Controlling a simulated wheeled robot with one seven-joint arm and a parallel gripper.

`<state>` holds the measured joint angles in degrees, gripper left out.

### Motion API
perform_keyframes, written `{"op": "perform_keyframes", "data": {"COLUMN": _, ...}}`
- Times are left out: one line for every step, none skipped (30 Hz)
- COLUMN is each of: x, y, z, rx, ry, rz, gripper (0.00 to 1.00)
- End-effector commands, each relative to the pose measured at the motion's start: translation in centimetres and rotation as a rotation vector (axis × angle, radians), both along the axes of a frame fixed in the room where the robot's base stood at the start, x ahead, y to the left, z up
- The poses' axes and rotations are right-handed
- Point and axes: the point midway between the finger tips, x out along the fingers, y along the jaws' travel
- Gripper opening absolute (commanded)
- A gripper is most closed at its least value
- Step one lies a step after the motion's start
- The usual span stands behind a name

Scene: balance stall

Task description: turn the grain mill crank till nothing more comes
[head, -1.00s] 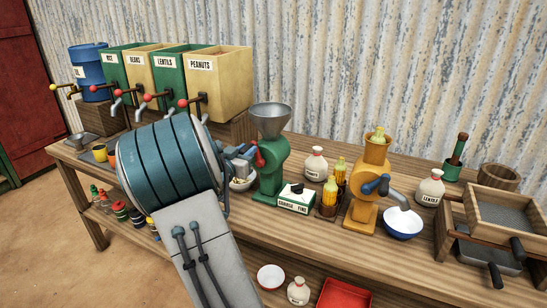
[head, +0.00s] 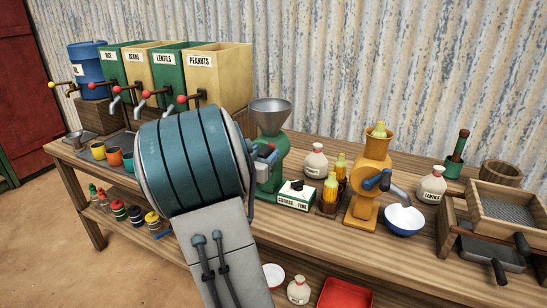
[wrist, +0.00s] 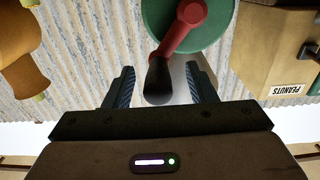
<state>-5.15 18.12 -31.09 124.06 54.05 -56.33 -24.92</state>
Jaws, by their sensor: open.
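The green grain mill (head: 268,178) stands on the bench with a grey funnel hopper (head: 270,113). In the wrist view its green body (wrist: 190,12) carries a red crank arm (wrist: 180,30) with a dark handle (wrist: 158,82). My gripper (wrist: 160,72) is open, with one finger on each side of the handle; I cannot tell whether either touches it. In the head view my gripper (head: 266,152) is at the mill's front, and my arm hides most of the crank and the spot below the mill's outlet.
A coarse/fine box (head: 297,195) sits right of the mill. Farther right are a peanut sack (head: 315,163), corn cobs, an orange mill (head: 368,180), a white-blue bowl (head: 404,220) and sieves (head: 505,210). Labelled bins (head: 217,75) with taps stand at the back left.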

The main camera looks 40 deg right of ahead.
Motion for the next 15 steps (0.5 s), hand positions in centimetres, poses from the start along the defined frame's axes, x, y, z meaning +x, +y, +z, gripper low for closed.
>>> {"op": "perform_keyframes", "data": {"x": -0.1, "y": 0.3, "z": 0.1, "rx": 0.001, "ry": 0.0, "rz": 0.002, "gripper": 0.51}}
{"op": "perform_keyframes", "data": {"x": -0.1, "y": 0.6, "z": 0.1, "rx": 0.001, "ry": -0.001, "rz": 0.002, "gripper": 0.51}}
{"op": "perform_keyframes", "data": {"x": -0.3, "y": 1.0, "z": 0.1, "rx": 0.002, "ry": 0.0, "rz": 0.003, "gripper": 0.51}}
{"op": "perform_keyframes", "data": {"x": -0.4, "y": 1.3, "z": 0.1, "rx": 0.002, "ry": 0.0, "rz": 0.002, "gripper": 0.51}}
{"op": "perform_keyframes", "data": {"x": -0.5, "y": 1.5, "z": 0.1, "rx": 0.001, "ry": -0.001, "rz": 0.002, "gripper": 0.51}}
{"op": "perform_keyframes", "data": {"x": -0.7, "y": 1.9, "z": 0.2, "rx": 0.001, "ry": -0.001, "rz": 0.002, "gripper": 0.51}}
{"op": "perform_keyframes", "data": {"x": -0.8, "y": 2.1, "z": 0.1, "rx": 0.002, "ry": 0.001, "rz": 0.002, "gripper": 0.51}}
{"op": "perform_keyframes", "data": {"x": -1.0, "y": 2.4, "z": 0.1, "rx": 0.001, "ry": 0.0, "rz": 0.002, "gripper": 0.51}}
{"op": "perform_keyframes", "data": {"x": -1.1, "y": 2.8, "z": 0.1, "rx": 0.001, "ry": 0.0, "rz": 0.002, "gripper": 0.51}}
{"op": "perform_keyframes", "data": {"x": -1.2, "y": 3.1, "z": 0.1, "rx": 0.001, "ry": 0.0, "rz": 0.002, "gripper": 0.51}}
{"op": "perform_keyframes", "data": {"x": -1.3, "y": 3.4, "z": 0.1, "rx": 0.002, "ry": 0.001, "rz": 0.002, "gripper": 0.51}}
{"op": "perform_keyframes", "data": {"x": -1.5, "y": 3.7, "z": 0.1, "rx": 0.002, "ry": 0.001, "rz": 0.002, "gripper": 0.51}}
{"op": "perform_keyframes", "data": {"x": -1.6, "y": 4.0, "z": 0.1, "rx": 0.001, "ry": 0.0, "rz": 0.002, "gripper": 0.51}}
{"op": "perform_keyframes", "data": {"x": -1.7, "y": 4.3, "z": 0.1, "rx": 0.001, "ry": 0.0, "rz": 0.003, "gripper": 0.51}}
{"op": "perform_keyframes", "data": {"x": -1.8, "y": 4.7, "z": 0.1, "rx": 0.001, "ry": 0.0, "rz": 0.003, "gripper": 0.51}}
